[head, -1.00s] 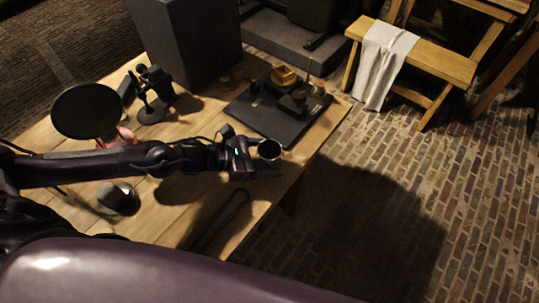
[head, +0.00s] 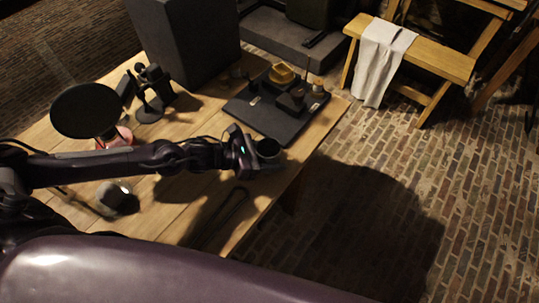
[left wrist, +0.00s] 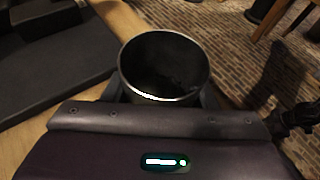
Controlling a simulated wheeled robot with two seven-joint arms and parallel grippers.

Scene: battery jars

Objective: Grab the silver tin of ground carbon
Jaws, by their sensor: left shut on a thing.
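The silver tin (left wrist: 165,97) is open-topped and upright in the left wrist view, with dark contents low inside and a shiny rim. In the head view the tin (head: 268,148) shows as a dark round mouth at the end of my left arm, near the table's right edge. My left gripper (head: 262,158) is shut on the tin; its fingers are mostly hidden behind its own body in the left wrist view. I cannot tell whether the tin touches the table.
A dark tray (head: 262,120) with small brass and dark pieces lies just beyond the tin. A big grey block (head: 185,40), a black stand (head: 150,95) and a black disc (head: 86,111) stand farther back and left. Brick floor (head: 400,190) drops away right of the wooden table (head: 165,215).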

